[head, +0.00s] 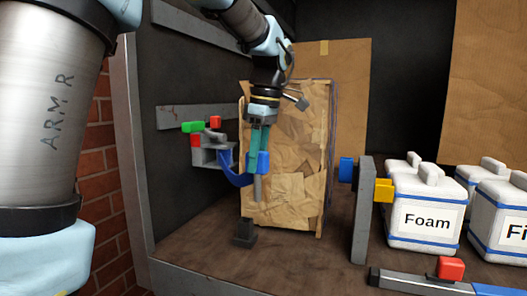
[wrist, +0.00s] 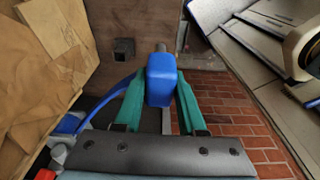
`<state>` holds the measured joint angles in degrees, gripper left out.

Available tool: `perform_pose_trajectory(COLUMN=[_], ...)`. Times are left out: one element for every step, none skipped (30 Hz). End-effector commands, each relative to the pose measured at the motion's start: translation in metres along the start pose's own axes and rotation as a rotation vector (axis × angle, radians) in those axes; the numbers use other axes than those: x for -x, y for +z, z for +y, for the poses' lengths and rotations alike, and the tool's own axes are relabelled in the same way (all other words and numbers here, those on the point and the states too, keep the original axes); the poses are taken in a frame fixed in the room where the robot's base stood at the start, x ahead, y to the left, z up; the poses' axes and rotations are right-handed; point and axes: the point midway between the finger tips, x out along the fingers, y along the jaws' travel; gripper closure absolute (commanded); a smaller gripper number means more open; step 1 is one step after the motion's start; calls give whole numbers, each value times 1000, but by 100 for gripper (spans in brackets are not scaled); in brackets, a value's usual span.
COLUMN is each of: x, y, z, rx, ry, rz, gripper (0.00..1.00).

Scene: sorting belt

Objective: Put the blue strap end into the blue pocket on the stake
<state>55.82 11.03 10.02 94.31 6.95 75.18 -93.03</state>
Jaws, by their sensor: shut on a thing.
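My gripper (head: 259,148) has teal fingers pointing down in front of a cardboard-covered box. It is shut on the blue strap end (head: 257,163), a blue block with a grey tongue hanging below it. In the wrist view the strap end (wrist: 161,82) sits between the two fingers. The blue strap (head: 232,177) curves from it, left to a grey ratchet unit (head: 212,151). The stake (head: 361,212) is a grey upright post to the right of my gripper. The blue pocket (head: 346,170) is on its left side, well apart from the strap end. The pocket's opening is not clear.
The cardboard-covered box (head: 287,205) stands close behind my gripper. A yellow pocket (head: 384,190) is on the stake's right side. White containers, one labelled Foam (head: 425,222), stand at right. A dark square stub (head: 244,235) stands on the brown floor. Floor between box and stake looks clear.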

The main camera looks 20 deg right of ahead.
Motion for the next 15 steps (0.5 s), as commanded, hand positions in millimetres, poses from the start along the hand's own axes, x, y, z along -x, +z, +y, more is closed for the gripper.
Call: perform_pose_trajectory(x=[-6, -9, -17, -22, -26, -33, -40, -46, -55, -61, -70, -80, -88, -99, -112], y=[-2, -4, -7, -10, -12, -14, -18, -21, -24, -27, -30, -35, -38, -43, -49], z=[-4, -5, -8, -10, -12, -14, -17, -20, -23, -26, -29, -33, -36, -40, -46], rx=[-8, -14, -26, -33, -43, -53, -63, -73, -88, -98, -112, -129, -141, -157, -178], ry=[-1, 1, 2, 4, 5, 7, 7, 8, 11, 12, 13, 16, 17, 18, 21], rz=[-1, -1, -1, -1, -1, -1, -1, -1, -1, -1, -1, -1, -1, -1, -2], gripper=[100, 100, 100, 100, 100, 100, 100, 100, 100, 100, 100, 100, 100, 100, 100])
